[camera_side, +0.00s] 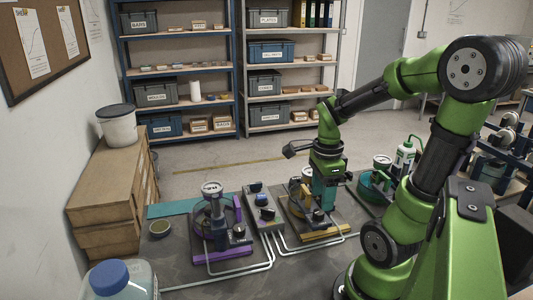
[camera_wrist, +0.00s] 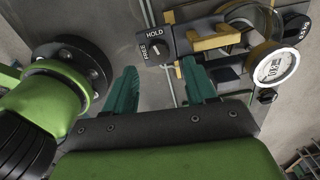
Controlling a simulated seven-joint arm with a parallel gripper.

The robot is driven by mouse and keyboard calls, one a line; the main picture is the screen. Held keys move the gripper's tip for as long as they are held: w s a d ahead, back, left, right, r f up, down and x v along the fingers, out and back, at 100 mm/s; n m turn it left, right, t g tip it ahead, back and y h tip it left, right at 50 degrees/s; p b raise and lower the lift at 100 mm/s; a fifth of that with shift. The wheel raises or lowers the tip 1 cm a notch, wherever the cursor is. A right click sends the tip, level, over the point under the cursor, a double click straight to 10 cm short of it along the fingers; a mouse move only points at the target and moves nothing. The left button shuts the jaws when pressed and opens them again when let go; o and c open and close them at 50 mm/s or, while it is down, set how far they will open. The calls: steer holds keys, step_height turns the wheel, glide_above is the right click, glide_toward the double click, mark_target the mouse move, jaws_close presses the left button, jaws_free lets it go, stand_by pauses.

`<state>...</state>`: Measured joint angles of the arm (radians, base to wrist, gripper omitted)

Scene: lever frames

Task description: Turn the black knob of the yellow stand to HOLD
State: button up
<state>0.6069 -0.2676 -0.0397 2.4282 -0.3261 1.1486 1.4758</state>
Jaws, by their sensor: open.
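The yellow stand (camera_side: 325,236) is in the middle of the side view, with a yellow base and a round dial gauge. In the wrist view its yellow frame (camera_wrist: 215,42) and white-faced gauge (camera_wrist: 275,67) show at the upper right. The black knob (camera_wrist: 158,48) sits on a dark block with HOLD printed above it and FREE to its left. Its exact pointing is too small to tell. My gripper (camera_wrist: 158,68) is open and empty, its teal fingers apart on either side below the knob. In the side view my gripper (camera_side: 325,192) hangs over the yellow stand and partly hides it.
A purple stand (camera_side: 222,252) is at left and a teal one (camera_side: 376,185) at right. A grey control box (camera_side: 263,208) stands between the purple and yellow stands, with pale pipes (camera_side: 280,245) along the bench. A white-green bottle (camera_side: 404,158) stands behind my arm.

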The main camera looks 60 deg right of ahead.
mark_target(317, 210)
steer(key=shift+r, duration=1.75)
steer(key=shift+w+n, duration=0.15)
steer(key=shift+n, duration=0.75)
steer(key=shift+w+a+n+t, duration=0.1)
steer(key=shift+w+n+t, duration=0.1)
steer(key=shift+n, duration=0.35)
steer(key=shift+w+n+t, duration=0.15)
steer(key=shift+n+t, duration=0.05)
steer(key=shift+n, duration=0.35)
steer(key=w+a+r+n+t+y, duration=0.1)
steer(key=w+a+r+n+t, duration=0.1)
steer(key=a+n, duration=0.6)
steer(key=w+a+r+n+t+y, duration=0.1)
steer(key=w+a+r+n+t, duration=0.2)
steer(key=a+n, duration=0.5)
steer(key=r+n+t, duration=0.1)
steer(key=n, duration=0.2)
steer(key=shift+w+a+r+n, duration=0.15)
steer(key=shift+a+r+n, duration=0.05)
steer(key=shift+r+n, duration=0.2)
